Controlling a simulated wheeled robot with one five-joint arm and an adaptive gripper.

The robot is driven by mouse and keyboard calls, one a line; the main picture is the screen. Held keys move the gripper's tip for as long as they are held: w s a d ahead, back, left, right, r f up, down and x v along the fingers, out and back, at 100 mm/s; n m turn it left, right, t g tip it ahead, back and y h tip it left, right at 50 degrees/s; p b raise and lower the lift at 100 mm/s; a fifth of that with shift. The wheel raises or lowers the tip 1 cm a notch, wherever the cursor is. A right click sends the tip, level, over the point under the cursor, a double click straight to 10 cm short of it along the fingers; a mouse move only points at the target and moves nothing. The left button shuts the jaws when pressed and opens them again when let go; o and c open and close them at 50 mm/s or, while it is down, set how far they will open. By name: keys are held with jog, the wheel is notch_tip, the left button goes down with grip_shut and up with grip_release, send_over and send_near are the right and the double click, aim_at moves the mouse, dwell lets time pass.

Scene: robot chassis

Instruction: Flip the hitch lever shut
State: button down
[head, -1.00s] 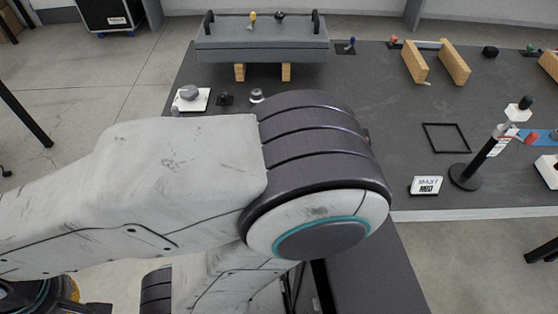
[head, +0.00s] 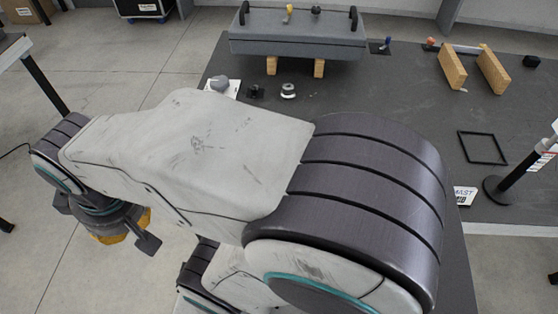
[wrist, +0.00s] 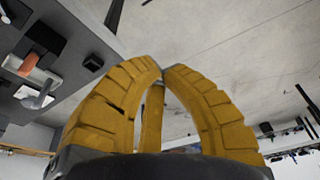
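I cannot make out a hitch lever for certain. Small knobbed levers stand on the grey box: one yellow-topped (head: 289,12) and one black-topped (head: 316,10). In the wrist view, a light grey piece (wrist: 35,97) lies beside an orange one (wrist: 28,62) at the left; I cannot tell whether either is the lever. My gripper (head: 122,240) hangs at the left of the head view, off the table's left side and away from the box. Its yellow fingers (wrist: 163,72) meet at the tips in the wrist view, with nothing seen between them.
The grey box (head: 298,42) rests on wooden blocks on the dark table (head: 400,130). Near it are a grey knob (head: 220,84) and a round metal fitting (head: 288,90). Open floor lies left.

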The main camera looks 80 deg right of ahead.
jog(key=s+d+f+m+g+y+b, duration=0.1)
jog(key=s+d+f+m+g+b, duration=0.1)
jog(key=d+f+m, duration=0.45)
jog(key=s+d+f+m+g+b, duration=0.1)
jog(key=d+f+m+g+b, duration=0.15)
jog(key=d, duration=0.75)
jog(key=s+d+f+m+b, duration=0.1)
jog(key=s+d+f, duration=0.3)
jog(key=d, duration=0.4)
jog(key=s+d+f+m+t+y+b, duration=0.1)
jog(key=s+d+f+m, duration=0.2)
jog(key=d, duration=0.5)
jog(key=s+d+f+m+y+b, duration=0.1)
jog(key=s+d+f+m, duration=0.1)
jog(key=s+d+f, duration=0.3)
jog(key=shift+s+d+f, duration=0.1)
jog(key=shift+s+d, duration=1.15)
jog(key=shift+d, duration=0.15)
jog(key=shift+y, duration=0.3)
jog(key=shift+s+d+r, duration=0.25)
jog(key=shift+d+r, duration=0.2)
jog(key=shift+r, duration=0.35)
jog(key=shift+s+d+r, duration=0.2)
jog(key=shift+d+r, duration=0.3)
jog(key=shift+r, duration=0.3)
jog(key=shift+s+d+r, duration=0.25)
jog(key=shift+d+r, duration=0.2)
jog(key=shift+r, duration=0.35)
jog(key=shift+f, duration=0.1)
